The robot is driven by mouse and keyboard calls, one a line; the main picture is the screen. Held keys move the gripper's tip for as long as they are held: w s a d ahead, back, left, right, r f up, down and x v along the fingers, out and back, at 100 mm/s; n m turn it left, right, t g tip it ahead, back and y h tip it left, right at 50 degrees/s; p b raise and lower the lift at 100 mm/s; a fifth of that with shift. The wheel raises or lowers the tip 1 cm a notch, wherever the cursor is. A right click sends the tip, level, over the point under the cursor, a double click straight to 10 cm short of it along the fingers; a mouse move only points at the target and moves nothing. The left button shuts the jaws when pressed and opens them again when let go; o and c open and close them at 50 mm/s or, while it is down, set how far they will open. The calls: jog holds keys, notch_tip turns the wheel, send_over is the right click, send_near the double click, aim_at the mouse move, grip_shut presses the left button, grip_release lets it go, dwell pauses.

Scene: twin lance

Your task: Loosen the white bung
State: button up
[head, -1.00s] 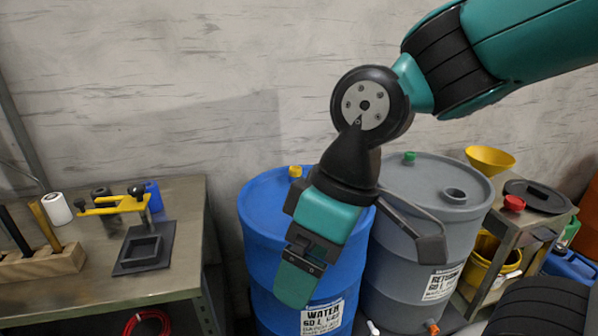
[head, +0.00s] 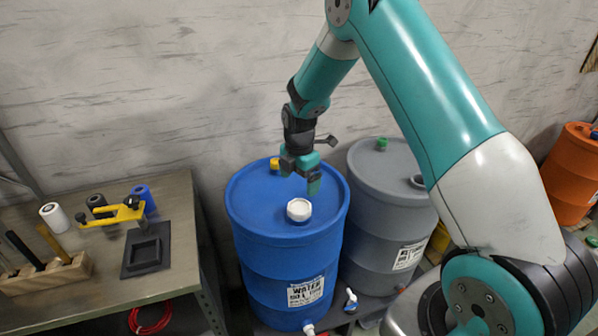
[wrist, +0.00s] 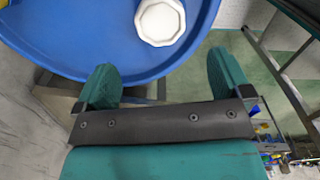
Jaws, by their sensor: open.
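The white bung (head: 299,209) sits in the top of the blue drum (head: 262,212), toward its front edge. It is white and many-sided, and also shows in the wrist view (wrist: 160,22) beyond my fingers. My gripper (head: 302,176) is above the back part of the blue drum's top, behind the bung and apart from it. In the wrist view its two teal fingers (wrist: 165,78) are spread with nothing between them.
A yellow bung (head: 274,164) is at the blue drum's back edge. A grey drum (head: 385,180) with a green cap stands close on the right. A bench (head: 180,200) with a yellow tool (head: 115,213) stands on the left. The wall is close behind.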

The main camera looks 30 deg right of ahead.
aim_at(299, 206)
notch_tip(299, 206, down, 10)
jog(key=b, duration=0.6)
jog(key=shift+b, duration=0.4)
jog(key=c, duration=1)
jog(key=n, duration=0.4)
jog(key=shift+r, duration=0.1)
jog(key=n, duration=0.5)
jog(key=shift+p, duration=0.3)
jog(key=o, duration=0.9)
jog(key=shift+r, duration=0.1)
